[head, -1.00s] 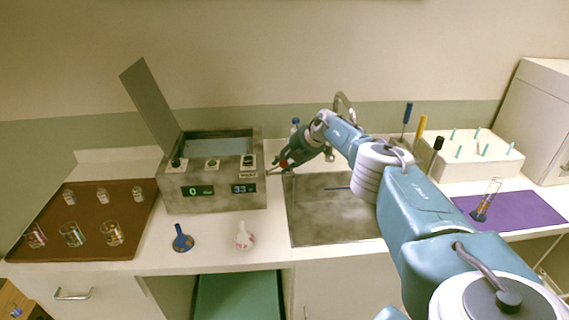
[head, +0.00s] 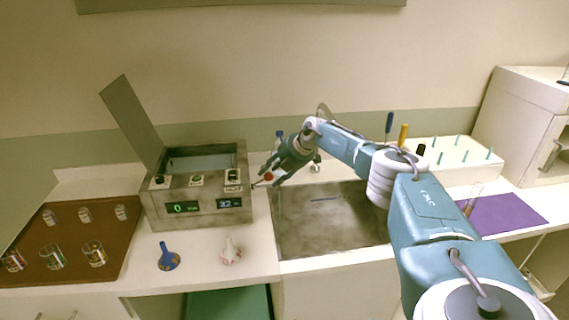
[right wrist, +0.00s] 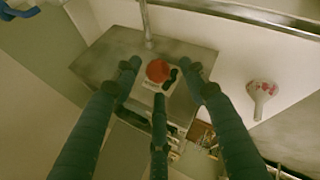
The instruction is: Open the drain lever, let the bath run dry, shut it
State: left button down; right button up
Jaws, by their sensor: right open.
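The grey bath (head: 207,217) stands on the counter with its lid (head: 130,120) raised. A pale inner surface (head: 203,162) shows inside; I cannot tell how much liquid is there. Its front has a green display (head: 182,207) reading 0 and a blue display (head: 229,203) that seems to read 32. The drain lever's red knob (head: 268,177) is at the bath's right side. My right gripper (head: 271,180) is open around or just above the knob. In the right wrist view the red knob (right wrist: 158,71) lies between the spread fingers; contact is unclear. My left gripper is out of view.
A sink (head: 325,232) lies right of the bath. A brown tray (head: 110,265) with several glasses is at left. A white peg rack (head: 455,165) and purple mat (head: 505,216) are at right.

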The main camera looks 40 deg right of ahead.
jog(key=a+v, duration=0.1)
jog(key=v, duration=0.7)
jog(key=shift+s+d+r, duration=0.3)
jog(key=shift+s+d, duration=0.05)
jog(key=shift+d, duration=0.1)
